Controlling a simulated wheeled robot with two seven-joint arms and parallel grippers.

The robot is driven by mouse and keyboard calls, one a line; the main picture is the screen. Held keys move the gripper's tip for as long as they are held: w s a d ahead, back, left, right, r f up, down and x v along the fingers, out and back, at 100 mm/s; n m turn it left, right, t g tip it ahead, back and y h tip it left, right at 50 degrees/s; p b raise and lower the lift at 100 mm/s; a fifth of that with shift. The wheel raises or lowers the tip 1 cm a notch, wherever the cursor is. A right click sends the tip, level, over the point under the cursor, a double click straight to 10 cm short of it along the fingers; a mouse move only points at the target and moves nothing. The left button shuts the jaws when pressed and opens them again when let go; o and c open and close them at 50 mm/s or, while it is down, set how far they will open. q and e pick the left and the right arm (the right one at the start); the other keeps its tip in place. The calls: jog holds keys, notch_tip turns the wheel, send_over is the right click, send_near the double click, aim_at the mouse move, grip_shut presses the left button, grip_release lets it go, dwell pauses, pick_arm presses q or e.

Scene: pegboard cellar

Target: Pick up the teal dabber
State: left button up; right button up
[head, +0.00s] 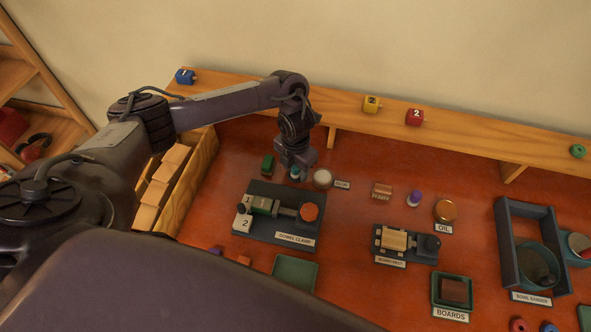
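The teal dabber (295,174) stands on the red-brown bench top near the back shelf, left of a round white-topped jar (322,179). Only its lower part shows, because my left gripper (297,167) points down right over it and hides the top. The fingers are too small and covered to show whether they are open or closed on the dabber, or touching it. My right gripper is not in view.
A green block (268,164) stands close left of the gripper. The dowel clamp (275,231) lies just in front. A purple-topped dabber (414,198) stands farther right. A raised wooden shelf (345,108) runs behind, and a wooden bin (203,155) stands left.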

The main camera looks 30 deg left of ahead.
pick_arm(q)
jog(key=c, duration=0.5)
grip_shut()
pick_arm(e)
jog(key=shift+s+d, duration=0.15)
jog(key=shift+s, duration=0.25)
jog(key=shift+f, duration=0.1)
